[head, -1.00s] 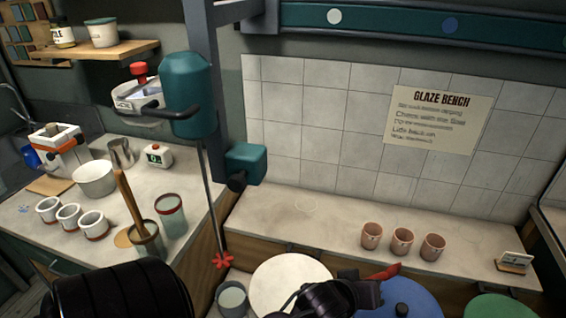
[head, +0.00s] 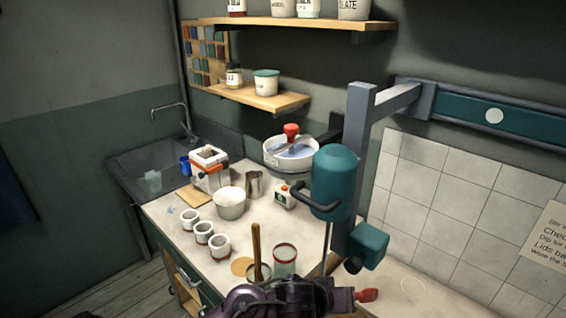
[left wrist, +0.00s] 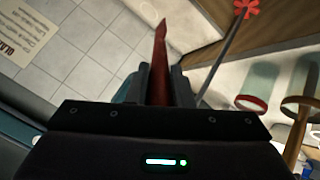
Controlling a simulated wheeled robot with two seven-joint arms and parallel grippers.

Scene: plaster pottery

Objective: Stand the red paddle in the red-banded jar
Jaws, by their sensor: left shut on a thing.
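The red paddle (left wrist: 159,62) is between the fingers of my left gripper (left wrist: 160,85) in the left wrist view, its pointed end sticking out beyond them. In the head view my left gripper (head: 340,298) is at the bottom edge, with a red end of the paddle (head: 368,295) showing to its right. The red-banded jar (head: 285,262) stands upright on the left counter, behind and left of the gripper, apart from the paddle. It also shows in the left wrist view (left wrist: 256,90), at the right. My right gripper is out of view.
A jar holding a wooden stick (head: 256,243) stands just left of the red-banded jar. A teal mixer (head: 335,182) hangs close to its right; its red impeller (left wrist: 245,8) shows in the left wrist view. Several white pots and a mixing bowl (head: 229,205) fill the counter's left.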

